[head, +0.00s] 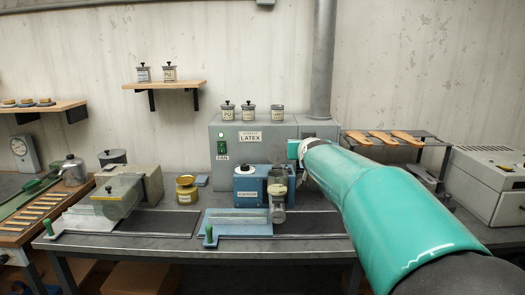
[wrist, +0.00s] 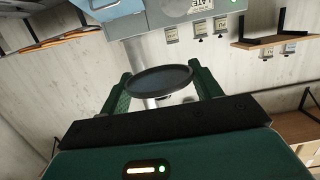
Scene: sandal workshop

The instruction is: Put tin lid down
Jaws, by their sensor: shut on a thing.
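The tin lid (wrist: 160,80), a dark grey round disc with a raised rim, is between the two green fingers of my gripper (wrist: 160,71) in the wrist view. The fingers close on its opposite edges. It is held up in the air, clear of any surface. In the head view my teal arm reaches in from the lower right, its end in front of the grey latex cabinet. The lid does not show clearly there. A brass-coloured labelled tin (head: 187,191) stands on the bench (head: 150,222); I cannot tell whether its top is open.
A blue machine (head: 248,186) and a glass jar (head: 278,209) stand near my arm's end. Lidded tins sit on the latex cabinet (head: 227,152) and wall shelf (head: 165,85). A guillotine-like tool with a green handle (head: 209,234) is at the front. Dark bench patches look bare.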

